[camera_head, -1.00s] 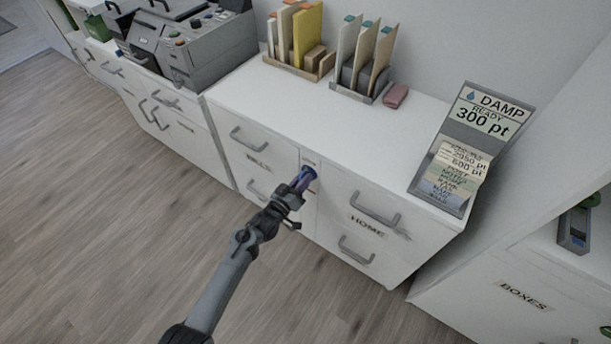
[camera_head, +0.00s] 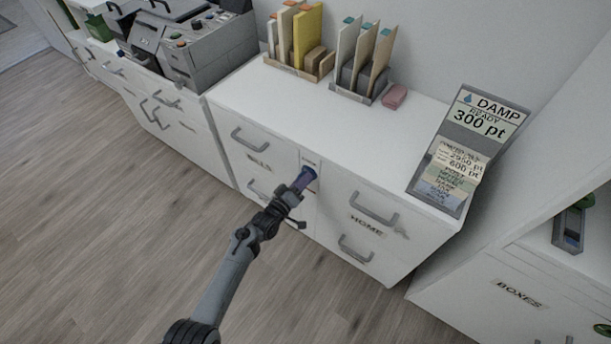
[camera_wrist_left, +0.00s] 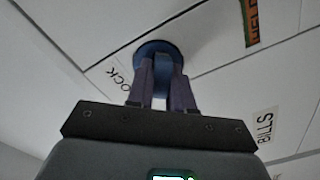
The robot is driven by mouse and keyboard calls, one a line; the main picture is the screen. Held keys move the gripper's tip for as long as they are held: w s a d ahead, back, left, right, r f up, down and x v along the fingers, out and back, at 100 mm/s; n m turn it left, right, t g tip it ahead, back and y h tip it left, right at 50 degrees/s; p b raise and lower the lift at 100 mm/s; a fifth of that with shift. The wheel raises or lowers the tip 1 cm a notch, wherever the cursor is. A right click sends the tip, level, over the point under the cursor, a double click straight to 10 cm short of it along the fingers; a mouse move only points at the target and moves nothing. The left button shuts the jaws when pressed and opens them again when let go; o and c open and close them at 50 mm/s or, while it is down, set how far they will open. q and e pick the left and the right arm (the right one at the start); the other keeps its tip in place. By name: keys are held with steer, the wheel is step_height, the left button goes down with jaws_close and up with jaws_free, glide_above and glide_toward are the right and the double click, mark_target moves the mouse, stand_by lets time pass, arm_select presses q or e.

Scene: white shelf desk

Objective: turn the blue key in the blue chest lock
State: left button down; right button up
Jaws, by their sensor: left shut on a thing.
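The blue chest lock (camera_head: 310,172) is a round blue fitting on the narrow front panel between the drawers marked BILLS and HOME. In the left wrist view the lock (camera_wrist_left: 153,47) is a dark blue disc beside lettering that reads partly "OCK". My left gripper (camera_head: 301,182) is at the lock, with its purplish fingers pointing into the panel. In the left wrist view the left gripper (camera_wrist_left: 162,85) is shut on the blue key (camera_wrist_left: 163,63), which shows as a blue strip between the fingers in front of the disc. The fingers hide most of the key. My right gripper is not in view.
The white desk (camera_head: 270,105) carries file holders, a pink block (camera_head: 395,96) and a DAMP display stand (camera_head: 462,150). Drawer handles, such as the HOME handle (camera_head: 375,210), jut out near the lock. The wooden floor (camera_head: 120,240) in front is clear.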

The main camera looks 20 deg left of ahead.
arm_select(q)
steer(key=shift+n, duration=1)
steer(key=shift+p, duration=0.3)
steer(key=shift+n+p, duration=0.3)
steer(key=shift+n, duration=1.2)
